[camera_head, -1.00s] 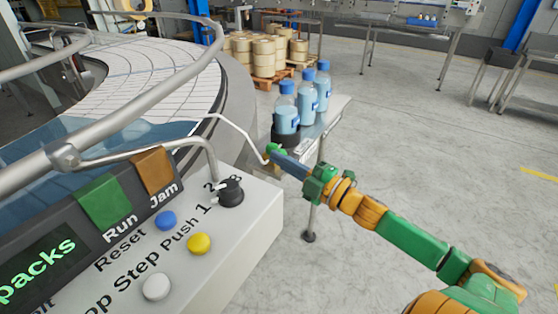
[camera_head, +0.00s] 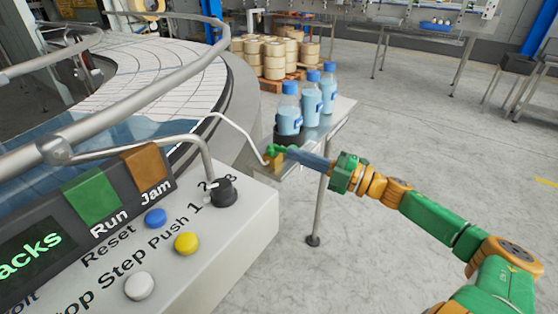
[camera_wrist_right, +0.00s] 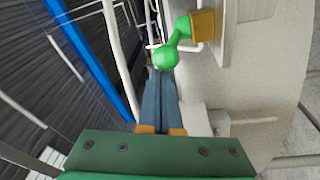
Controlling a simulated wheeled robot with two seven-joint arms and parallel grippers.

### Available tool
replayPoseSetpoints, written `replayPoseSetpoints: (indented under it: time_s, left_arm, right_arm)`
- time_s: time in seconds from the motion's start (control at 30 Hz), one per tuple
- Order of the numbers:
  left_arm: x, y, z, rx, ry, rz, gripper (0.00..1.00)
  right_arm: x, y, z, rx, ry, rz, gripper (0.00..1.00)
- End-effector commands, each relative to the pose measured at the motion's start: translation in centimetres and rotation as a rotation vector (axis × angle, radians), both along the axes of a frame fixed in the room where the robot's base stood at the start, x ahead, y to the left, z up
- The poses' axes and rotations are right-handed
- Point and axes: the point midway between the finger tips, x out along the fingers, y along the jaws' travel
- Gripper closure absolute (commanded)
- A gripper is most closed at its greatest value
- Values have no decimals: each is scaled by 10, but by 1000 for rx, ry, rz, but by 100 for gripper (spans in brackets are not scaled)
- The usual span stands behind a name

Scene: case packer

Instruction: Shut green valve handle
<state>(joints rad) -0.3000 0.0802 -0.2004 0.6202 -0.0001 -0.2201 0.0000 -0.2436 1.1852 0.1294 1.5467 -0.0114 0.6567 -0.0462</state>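The green valve handle (camera_head: 277,149) sits on a small brass valve body (camera_head: 270,161) beside the white pipe, near the end of the bottle shelf. In the right wrist view, the handle's round green knob (camera_wrist_right: 166,56) is at my fingertips, and its arm runs up right to the brass body (camera_wrist_right: 203,25). My right gripper (camera_head: 291,151) reaches in from the right. Its blue-grey fingers (camera_wrist_right: 163,74) lie side by side, shut, with their tips at the knob. I cannot tell whether they press against it. My left gripper is not in view.
Blue-capped bottles (camera_head: 311,93) stand on a metal shelf (camera_head: 342,112) just behind the valve. The control panel (camera_head: 222,232) with buttons and a black knob (camera_head: 223,191) is at the left. A curved conveyor (camera_head: 165,83) lies beyond.

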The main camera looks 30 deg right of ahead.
Motion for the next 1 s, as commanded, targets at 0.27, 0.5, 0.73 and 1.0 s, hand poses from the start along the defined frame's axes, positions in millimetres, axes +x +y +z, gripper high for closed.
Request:
replayPoseSetpoints:
  time_s: [0.27,0.5,0.73,1.0]
  left_arm:
    - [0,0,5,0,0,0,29]
    - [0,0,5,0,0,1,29]
    - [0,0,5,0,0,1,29]
    - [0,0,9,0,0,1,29]
  right_arm:
    - [1,-4,1,0,0,-2,100]
    - [1,-4,0,0,1,-3,100]
    - [1,-4,0,0,1,-3,100]
    - [1,-3,3,0,0,-2,100]
